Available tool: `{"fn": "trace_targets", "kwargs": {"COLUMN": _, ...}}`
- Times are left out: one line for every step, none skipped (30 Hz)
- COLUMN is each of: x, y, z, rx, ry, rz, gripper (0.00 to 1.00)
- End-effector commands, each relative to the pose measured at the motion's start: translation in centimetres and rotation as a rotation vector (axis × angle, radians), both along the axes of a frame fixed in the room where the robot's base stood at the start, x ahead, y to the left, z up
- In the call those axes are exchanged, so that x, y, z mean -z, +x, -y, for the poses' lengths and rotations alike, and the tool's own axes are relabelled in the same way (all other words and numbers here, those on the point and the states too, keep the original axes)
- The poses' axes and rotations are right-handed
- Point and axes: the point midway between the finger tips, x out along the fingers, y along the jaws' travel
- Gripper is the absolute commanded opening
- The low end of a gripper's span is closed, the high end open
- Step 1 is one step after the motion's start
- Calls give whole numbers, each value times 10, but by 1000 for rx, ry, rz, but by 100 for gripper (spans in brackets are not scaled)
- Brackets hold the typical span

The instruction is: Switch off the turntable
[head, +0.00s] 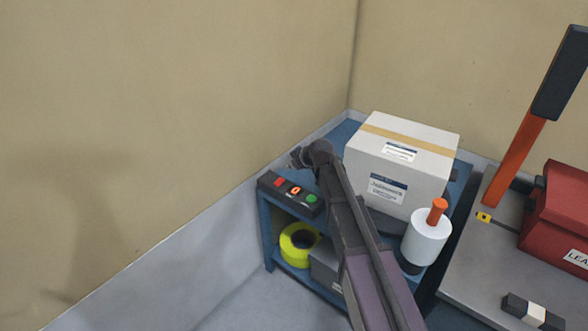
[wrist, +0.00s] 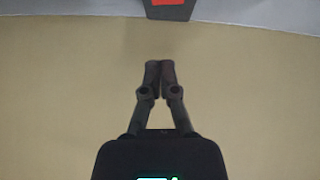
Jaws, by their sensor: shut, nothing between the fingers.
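A dark control box (head: 283,197) sits at the left front edge of a blue shelf unit (head: 264,226). Its top carries a red button (head: 279,183), an orange ring-shaped mark or button (head: 295,190) and a green button (head: 311,198). My gripper (head: 296,158) is above and behind the box in the head view, apart from it. In the wrist view my gripper (wrist: 160,66) is shut and empty, its fingertips together. A dark box end with a red patch (wrist: 168,3) shows at that view's top edge, beyond the fingertips. I cannot tell which thing is the turntable.
A taped carton (head: 400,165) stands right of my arm, with a white roll with an orange handle (head: 428,238) before it. A yellow tape roll (head: 297,245) lies on the lower shelf. A red case (head: 560,215) and orange lever (head: 512,160) are right. Walls close the left and back.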

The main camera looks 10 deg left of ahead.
Motion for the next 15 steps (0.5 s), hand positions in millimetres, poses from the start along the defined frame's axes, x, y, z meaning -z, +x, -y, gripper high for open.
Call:
{"fn": "trace_targets", "kwargs": {"x": 8, "y": 4, "z": -4, "rx": 0, "ry": 0, "rz": 0, "gripper": 0}}
{"fn": "trace_targets", "kwargs": {"x": 10, "y": 5, "z": -6, "rx": 0, "ry": 0, "rz": 0, "gripper": 0}}
{"fn": "trace_targets", "kwargs": {"x": 13, "y": 7, "z": -8, "rx": 0, "ry": 0, "rz": 0, "gripper": 0}}
{"fn": "trace_targets", "kwargs": {"x": 16, "y": 9, "z": -10, "rx": 0, "ry": 0, "rz": 0, "gripper": 0}}
{"fn": "trace_targets", "kwargs": {"x": 18, "y": 10, "z": -12, "rx": 0, "ry": 0, "rz": 0, "gripper": 0}}
{"fn": "trace_targets", "kwargs": {"x": 21, "y": 12, "z": -14, "rx": 0, "ry": 0, "rz": 0, "gripper": 0}}
{"fn": "trace_targets", "kwargs": {"x": 23, "y": 13, "z": -16, "rx": -1, "ry": 0, "rz": -1, "gripper": 0}}
{"fn": "trace_targets", "kwargs": {"x": 25, "y": 14, "z": -18, "rx": -1, "ry": 0, "rz": 0, "gripper": 0}}
{"fn": "trace_targets", "kwargs": {"x": 28, "y": 16, "z": -21, "rx": -1, "ry": 0, "rz": 0, "gripper": 0}}
{"fn": "trace_targets", "kwargs": {"x": 31, "y": 17, "z": -23, "rx": -1, "ry": 0, "rz": 0, "gripper": 0}}
{"fn": "trace_targets", "kwargs": {"x": 33, "y": 19, "z": -24, "rx": -1, "ry": 0, "rz": 0, "gripper": 0}}
{"fn": "trace_targets", "kwargs": {"x": 36, "y": 21, "z": -27, "rx": -1, "ry": 1, "rz": 0, "gripper": 0}}
{"fn": "trace_targets", "kwargs": {"x": 38, "y": 22, "z": -29, "rx": -1, "ry": 1, "rz": 0, "gripper": 0}}
{"fn": "trace_targets", "kwargs": {"x": 40, "y": 23, "z": -30, "rx": -1, "ry": 1, "rz": 0, "gripper": 0}}
{"fn": "trace_targets", "kwargs": {"x": 43, "y": 25, "z": -33, "rx": 0, "ry": 1, "rz": 0, "gripper": 0}}
